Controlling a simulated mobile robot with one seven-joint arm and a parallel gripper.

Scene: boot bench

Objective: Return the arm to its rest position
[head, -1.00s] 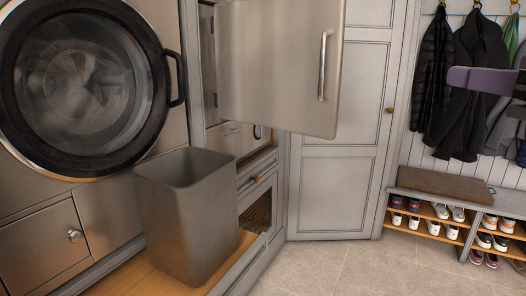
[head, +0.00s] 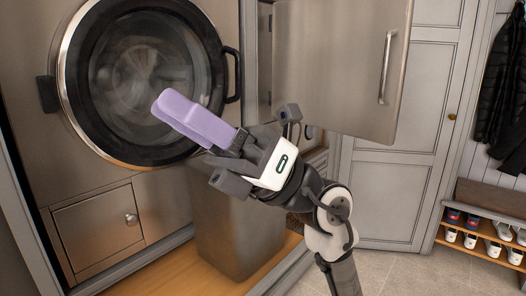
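My arm reaches up from the bottom of the head view, and my gripper (head: 167,105) points up and left. Its long purple fingers lie against each other with no gap that I can see, so it looks shut. I see nothing separate held in it. The gripper appears in front of the washer's round door (head: 150,75) and above the grey bin (head: 225,230). I cannot tell how far it is from either. My arm hides part of the bin and the cabinet behind it.
The bin stands on a wooden ledge (head: 170,268). A metal cabinet door (head: 345,60) hangs open just right of my gripper. A closed grey door (head: 395,190) is behind. A shoe rack (head: 480,240) and a dark coat (head: 503,100) are at the right. Tiled floor shows between.

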